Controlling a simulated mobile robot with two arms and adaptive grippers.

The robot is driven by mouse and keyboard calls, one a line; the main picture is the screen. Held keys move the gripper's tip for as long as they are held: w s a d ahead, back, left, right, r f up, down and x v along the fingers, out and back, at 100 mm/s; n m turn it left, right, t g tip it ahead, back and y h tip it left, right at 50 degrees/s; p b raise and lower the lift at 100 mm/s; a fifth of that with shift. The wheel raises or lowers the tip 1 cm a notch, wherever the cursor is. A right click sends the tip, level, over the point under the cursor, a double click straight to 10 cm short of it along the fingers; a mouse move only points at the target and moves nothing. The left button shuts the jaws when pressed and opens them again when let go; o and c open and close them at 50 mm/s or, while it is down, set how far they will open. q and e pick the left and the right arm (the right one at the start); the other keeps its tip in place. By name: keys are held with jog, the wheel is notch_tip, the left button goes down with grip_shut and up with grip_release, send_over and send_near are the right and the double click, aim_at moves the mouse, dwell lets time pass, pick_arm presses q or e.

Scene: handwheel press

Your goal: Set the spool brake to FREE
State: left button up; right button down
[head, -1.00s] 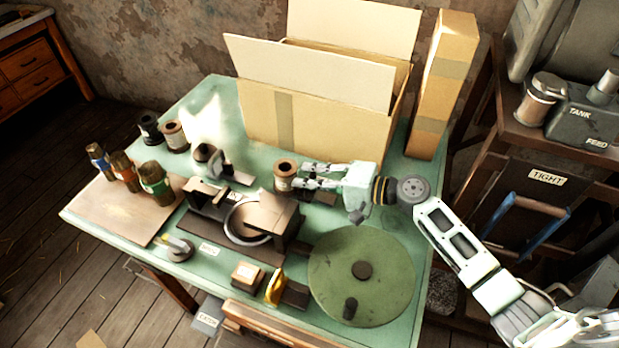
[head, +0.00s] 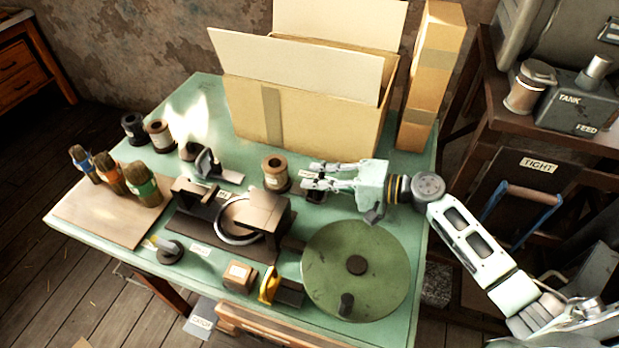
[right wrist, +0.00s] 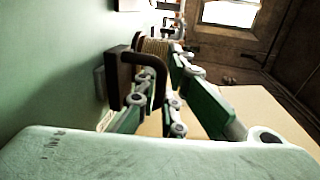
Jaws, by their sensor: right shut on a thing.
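A brown spool with a light label (head: 275,173) stands upright on the green table; a twine-wound spool (right wrist: 153,47) also shows in the right wrist view. A dark bent lever (right wrist: 150,62) on a dark block lies close to it and between my finger links; I take it for the spool brake. A dark part of it (head: 316,197) shows under my fingers in the head view. My right gripper (head: 312,176) is just right of the spool, apart from it, and shut on the lever. The fingers partly hide it, and its setting cannot be read. My left gripper is not in view.
A press with a dark frame (head: 265,208) stands left of a large green handwheel (head: 325,265). An open cardboard box (head: 245,115) is behind the gripper. A tank (head: 575,105) is at the right.

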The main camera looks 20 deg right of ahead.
jog(key=shift+f, duration=0.1)
jog(key=c, duration=2.1)
grip_release()
jog(key=shift+s+d, duration=0.1)
jog(key=shift+d, duration=0.05)
jog(key=shift+s+d, duration=0.1)
jog(key=shift+d, duration=0.05)
jog(key=v, duration=1.2)
